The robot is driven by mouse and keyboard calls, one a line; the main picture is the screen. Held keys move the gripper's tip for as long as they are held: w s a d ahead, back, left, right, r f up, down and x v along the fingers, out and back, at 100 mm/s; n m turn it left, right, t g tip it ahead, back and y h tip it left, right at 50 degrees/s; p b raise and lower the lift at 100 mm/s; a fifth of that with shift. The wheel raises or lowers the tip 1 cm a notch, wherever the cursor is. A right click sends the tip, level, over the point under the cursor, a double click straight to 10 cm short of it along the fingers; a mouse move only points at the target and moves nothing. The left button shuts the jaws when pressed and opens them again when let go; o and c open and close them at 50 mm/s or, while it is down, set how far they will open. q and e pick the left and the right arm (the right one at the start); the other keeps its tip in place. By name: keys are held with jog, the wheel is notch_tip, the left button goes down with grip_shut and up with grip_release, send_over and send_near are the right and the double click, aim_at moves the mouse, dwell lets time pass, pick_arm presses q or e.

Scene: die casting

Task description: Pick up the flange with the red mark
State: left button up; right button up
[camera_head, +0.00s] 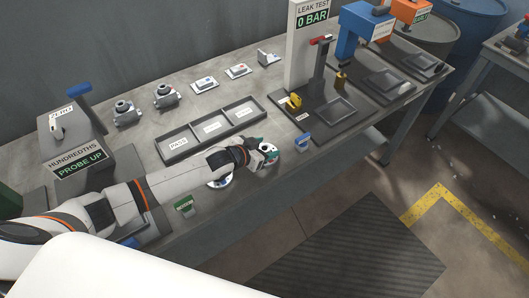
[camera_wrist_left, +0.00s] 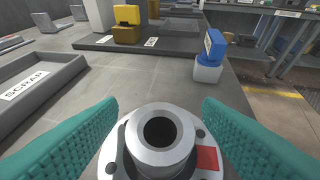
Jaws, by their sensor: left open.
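The flange with the red mark (camera_wrist_left: 158,150) is a grey metal ring with a raised hub and bolt holes, at the bottom middle of the left wrist view. Its red patch is on the right of its rim. In the head view the flange (camera_head: 268,149) sits on the bench near the front edge. My left gripper (camera_wrist_left: 160,112) is open, with one teal finger on each side of the flange. In the head view my left gripper (camera_head: 261,151) is at the flange and partly hides it. My right gripper is not in view.
A three-part tray (camera_head: 211,129) lies behind my left arm; its SCRAP compartment (camera_wrist_left: 40,85) shows in the wrist view. A blue-topped stamp (camera_head: 303,142) and the leak test stand (camera_head: 306,50) are to the right. A green-topped stamp (camera_head: 184,205) is near the arm.

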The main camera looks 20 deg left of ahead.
pick_arm(q)
grip_shut()
